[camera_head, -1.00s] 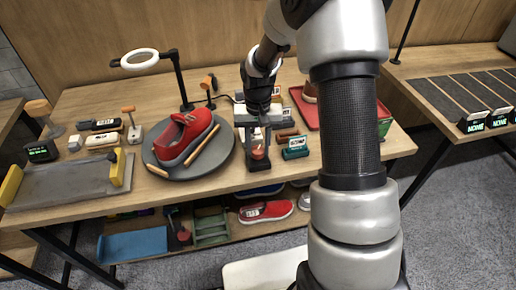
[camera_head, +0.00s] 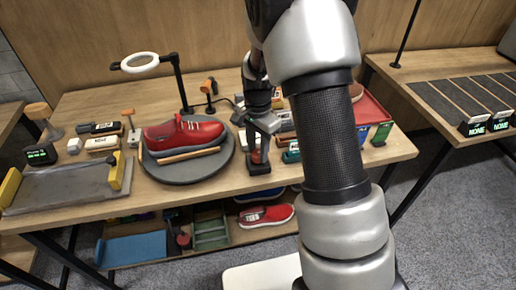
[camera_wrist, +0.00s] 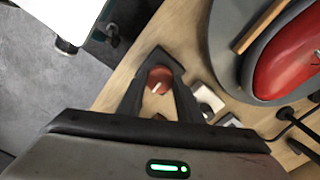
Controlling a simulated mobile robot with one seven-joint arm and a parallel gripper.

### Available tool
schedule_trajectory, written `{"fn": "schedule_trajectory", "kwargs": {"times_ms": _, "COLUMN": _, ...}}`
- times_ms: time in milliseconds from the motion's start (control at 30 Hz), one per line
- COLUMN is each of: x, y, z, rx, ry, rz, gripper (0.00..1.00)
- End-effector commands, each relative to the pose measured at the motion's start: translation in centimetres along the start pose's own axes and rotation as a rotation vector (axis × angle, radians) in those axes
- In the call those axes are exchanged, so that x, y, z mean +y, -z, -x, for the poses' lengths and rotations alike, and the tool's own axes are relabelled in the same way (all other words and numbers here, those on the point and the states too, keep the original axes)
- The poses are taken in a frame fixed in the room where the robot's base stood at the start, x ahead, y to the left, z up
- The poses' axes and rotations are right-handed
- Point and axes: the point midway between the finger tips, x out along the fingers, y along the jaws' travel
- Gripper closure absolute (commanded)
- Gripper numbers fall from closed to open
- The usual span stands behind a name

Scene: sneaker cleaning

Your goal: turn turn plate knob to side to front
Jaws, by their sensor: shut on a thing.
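The grey round turn plate (camera_head: 195,174) lies on the bench, left of my gripper. A red sneaker (camera_head: 182,132) rests on it, lying side-on across the head view, with a wooden strip (camera_head: 188,154) along its near side. The red-orange knob (camera_wrist: 159,80) with a pale mark stands between my fingers in the wrist view. My gripper (camera_wrist: 160,70) is shut on the knob, pointing down at the bench's front part. In the head view the fingers partly hide the knob. The plate's edge (camera_wrist: 224,50) and the sneaker (camera_wrist: 290,65) also show in the wrist view.
A ring lamp (camera_head: 140,62) stands behind the plate. A grey tray (camera_head: 70,185) with yellow blocks lies at the left. Small labelled boxes and brushes stand around, and a red tray (camera_head: 372,110) is at the right. The lower shelf holds another red shoe (camera_head: 266,215).

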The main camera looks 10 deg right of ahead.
Motion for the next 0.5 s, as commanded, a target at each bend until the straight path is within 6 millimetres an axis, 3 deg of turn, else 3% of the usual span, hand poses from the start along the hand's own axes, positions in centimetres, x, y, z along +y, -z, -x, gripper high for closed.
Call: {"fn": "schedule_trajectory", "kwargs": {"times_ms": 500, "x": -0.10, "y": 0.02, "z": 0.08, "rx": 0.001, "ry": 0.002, "rz": -0.074, "gripper": 0.90}}
